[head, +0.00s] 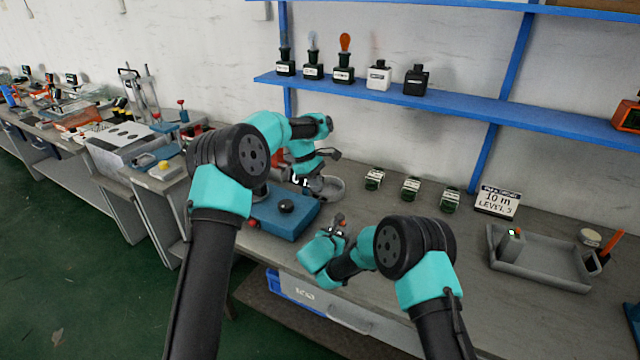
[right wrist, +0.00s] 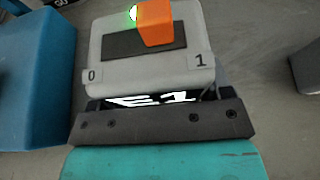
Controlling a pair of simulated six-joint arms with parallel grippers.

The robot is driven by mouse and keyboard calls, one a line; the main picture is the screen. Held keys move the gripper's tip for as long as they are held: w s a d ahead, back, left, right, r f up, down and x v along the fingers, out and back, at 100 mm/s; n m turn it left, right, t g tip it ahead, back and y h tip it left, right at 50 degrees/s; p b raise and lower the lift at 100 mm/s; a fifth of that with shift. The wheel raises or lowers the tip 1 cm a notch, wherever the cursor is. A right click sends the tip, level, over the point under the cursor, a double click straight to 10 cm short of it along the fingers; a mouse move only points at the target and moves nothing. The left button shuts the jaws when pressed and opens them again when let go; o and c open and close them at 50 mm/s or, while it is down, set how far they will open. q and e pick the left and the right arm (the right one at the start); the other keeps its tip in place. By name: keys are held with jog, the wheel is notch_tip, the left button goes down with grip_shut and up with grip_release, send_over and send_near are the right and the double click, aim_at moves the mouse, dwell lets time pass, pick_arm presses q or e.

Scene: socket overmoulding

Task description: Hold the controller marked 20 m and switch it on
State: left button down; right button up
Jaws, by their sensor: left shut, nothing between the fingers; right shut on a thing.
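My right gripper (head: 338,231) is shut on a grey controller (right wrist: 150,75) just right of the blue box. In the right wrist view its orange switch (right wrist: 160,22) sits at the end of the dark slot on the "1" side. A green light beside the switch is lit. White marking on its front is partly covered by the gripper, and I cannot read it as 20 m. My left gripper (head: 304,184) is shut and empty, above and left of the right one, close to a round grey dish (head: 328,189).
A blue box (head: 285,212) with a black knob stands left of the right gripper. Several small units (head: 411,189) line the back of the bench beside a "10 m LEVEL 3" sign (head: 497,201). A grey tray (head: 545,270) with a green-lit unit is at right. The bench between is clear.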

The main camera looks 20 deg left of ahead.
jog(key=o, duration=1)
jog(key=shift+c, duration=0.2)
jog(key=v, duration=1.2)
jog(key=shift+d, duration=0.1)
